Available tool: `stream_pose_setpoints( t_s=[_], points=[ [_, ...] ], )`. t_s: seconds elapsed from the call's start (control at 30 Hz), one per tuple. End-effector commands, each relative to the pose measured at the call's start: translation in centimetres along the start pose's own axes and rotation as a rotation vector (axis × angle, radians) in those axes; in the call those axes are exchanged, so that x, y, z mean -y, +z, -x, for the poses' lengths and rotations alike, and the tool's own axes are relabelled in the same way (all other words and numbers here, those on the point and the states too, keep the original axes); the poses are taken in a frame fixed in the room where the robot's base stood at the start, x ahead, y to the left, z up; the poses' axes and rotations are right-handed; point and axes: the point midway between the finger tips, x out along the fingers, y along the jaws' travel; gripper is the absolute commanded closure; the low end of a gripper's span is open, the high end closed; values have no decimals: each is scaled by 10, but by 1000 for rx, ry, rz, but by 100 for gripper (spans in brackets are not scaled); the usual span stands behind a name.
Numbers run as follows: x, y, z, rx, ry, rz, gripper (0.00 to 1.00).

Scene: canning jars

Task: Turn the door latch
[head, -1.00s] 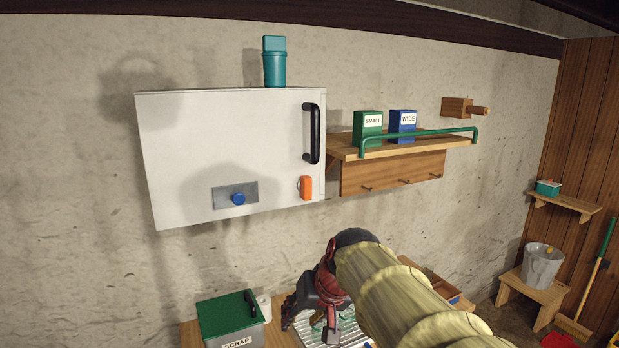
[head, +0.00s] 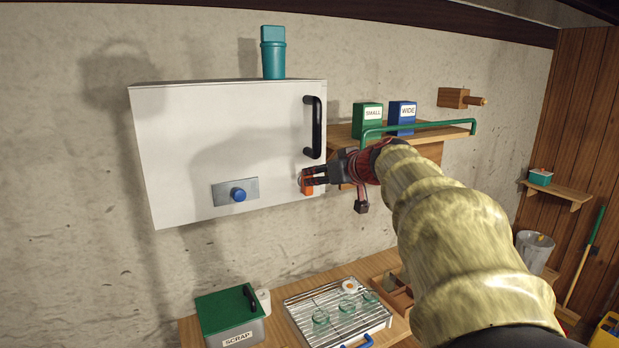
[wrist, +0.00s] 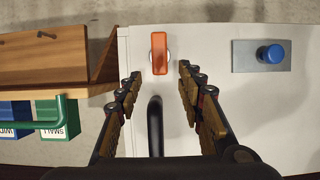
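The orange door latch (head: 307,187) is on the lower right corner of the white cabinet door (head: 220,140). In the head view my gripper (head: 308,180) is at the latch and partly covers it. In the wrist view the orange latch (wrist: 159,53) stands lengthwise up and down, just beyond and between the fingertips. My gripper (wrist: 158,72) is open, with a finger on each side and clear gaps to the latch. Whether the tips reach its depth, I cannot tell. The black door handle (head: 313,127) is above the latch.
A blue knob (head: 238,194) on a grey plate is left of the latch. A wooden shelf (head: 345,130) with a green rail (head: 420,127) is close to the right of the cabinet. A teal container (head: 273,55) stands on top. A bench with a rack (head: 335,308) is below.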

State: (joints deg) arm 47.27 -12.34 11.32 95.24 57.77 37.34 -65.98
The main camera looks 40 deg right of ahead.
Motion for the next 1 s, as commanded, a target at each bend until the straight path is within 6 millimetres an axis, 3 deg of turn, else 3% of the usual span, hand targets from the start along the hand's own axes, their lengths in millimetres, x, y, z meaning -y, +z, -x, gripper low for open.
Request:
stream_pose_setpoints(
  t_s=[0.2, 0.4, 0.77, 1.0],
  points=[
    [1, 1, -36, 3, -3, -2, 62],
    [1, 1, -56, 2, -1, -2, 62],
    [0, 1, -61, 2, 0, -2, 62],
    [0, 1, -61, 2, -1, -2, 76]
  ],
)
